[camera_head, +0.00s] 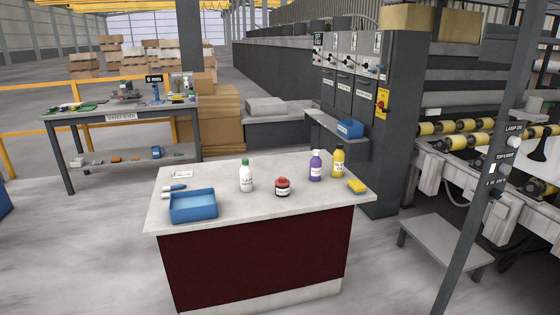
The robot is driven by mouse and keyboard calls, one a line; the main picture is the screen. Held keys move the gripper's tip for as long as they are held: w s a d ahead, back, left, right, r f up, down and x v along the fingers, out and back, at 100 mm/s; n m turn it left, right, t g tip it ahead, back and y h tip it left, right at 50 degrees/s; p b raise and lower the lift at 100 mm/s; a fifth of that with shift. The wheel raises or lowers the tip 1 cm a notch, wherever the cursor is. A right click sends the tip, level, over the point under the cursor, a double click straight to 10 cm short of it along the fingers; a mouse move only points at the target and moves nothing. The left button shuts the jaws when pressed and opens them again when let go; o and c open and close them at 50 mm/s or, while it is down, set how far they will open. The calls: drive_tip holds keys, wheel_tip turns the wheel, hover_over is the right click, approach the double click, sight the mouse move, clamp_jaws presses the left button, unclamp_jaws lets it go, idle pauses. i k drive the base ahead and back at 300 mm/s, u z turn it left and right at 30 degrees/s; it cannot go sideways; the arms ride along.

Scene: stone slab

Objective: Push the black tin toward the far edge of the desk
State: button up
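The desk is a pale stone slab (225,212) on a dark red base, in the middle of the head view. A small, short round tin (282,191) stands upright near the middle of the slab. Its body looks black with a pale label, and its top is red. It is the only thing on the slab that looks like a black tin. The slab's far edge lies behind it, with bare surface between. My gripper is not in view.
On the slab, a blue tray (193,214) and a blue-handled tool (174,188) are left. A white bottle (246,178) stands left of the tin; purple (316,168) and yellow (338,163) bottles and a yellow sponge (357,186) are right. A white card (182,174) lies far left.

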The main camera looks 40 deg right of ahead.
sight(281, 191)
drive_tip(key=i, duration=0.95)
drive_tip(key=z, duration=0.05)
